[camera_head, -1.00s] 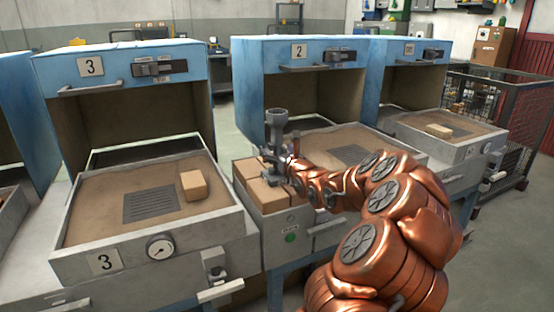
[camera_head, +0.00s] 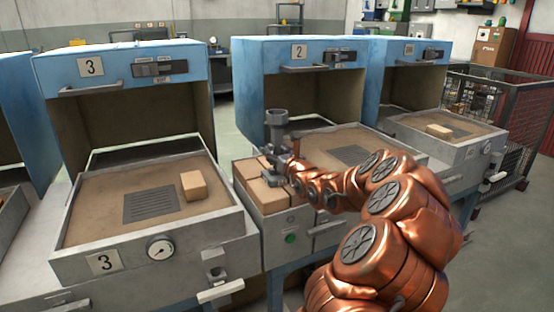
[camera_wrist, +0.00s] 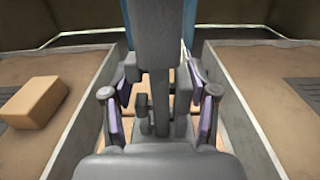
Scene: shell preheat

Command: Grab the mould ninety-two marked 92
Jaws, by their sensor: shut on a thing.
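Several tan block-shaped moulds (camera_head: 246,170) sit close together in a grey bin (camera_head: 273,225) between stations 3 and 2. My gripper (camera_head: 272,179) points down into this bin and is shut on one tan block (camera_head: 268,195). In the wrist view, the two purple-padded fingers of my gripper (camera_wrist: 161,122) stand on either side of the grey central parts, which hide most of the held block. No number 92 can be read on any block, so I cannot tell its marking.
Station 3's tray (camera_head: 75,225) holds a single tan block (camera_head: 194,186), also visible in the wrist view (camera_wrist: 35,102). Station 2's tray (camera_head: 330,135) is behind my arm. Another block (camera_head: 439,131) lies on the right tray. A wire cage (camera_head: 495,115) stands at far right.

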